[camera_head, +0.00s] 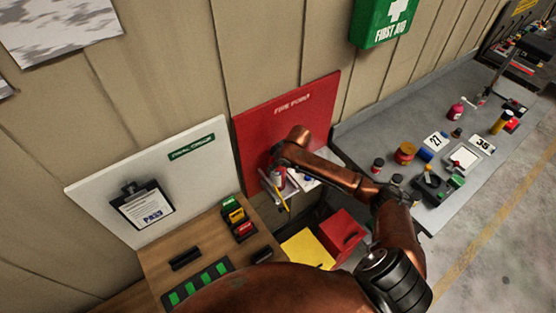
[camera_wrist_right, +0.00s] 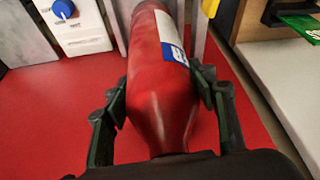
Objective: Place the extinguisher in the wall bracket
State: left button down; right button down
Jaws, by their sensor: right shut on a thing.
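The red extinguisher (camera_wrist_right: 160,95), with a white and blue label, lies between the fingers of my right gripper (camera_wrist_right: 165,100), which is shut on it in the right wrist view. In the head view the extinguisher (camera_head: 279,179) is small and partly covered by my right arm, in front of the red FIRE POINT board (camera_head: 300,104). Pale metal strips of the wall bracket (camera_wrist_right: 198,28) show on either side of the extinguisher's far end. I cannot tell whether it is seated. My left gripper is not in view.
A white box with a blue knob (camera_wrist_right: 85,25) is beside the bracket. A red bin (camera_head: 342,236) and a yellow panel (camera_head: 306,249) are below the board. A wooden counter (camera_head: 160,268) is at left, and a grey bench (camera_head: 400,125) with several items at right.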

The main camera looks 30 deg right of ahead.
jog(key=shift+w+f, duration=0.15)
jog(key=shift+f, duration=0.1)
jog(key=c, duration=0.8)
grip_release()
jog(key=shift+f, duration=0.25)
jog(key=b+v, duration=0.1)
jog(key=v, duration=1.1)
jog(key=shift+s+r, duration=0.1)
jog(key=shift+s, duration=0.15)
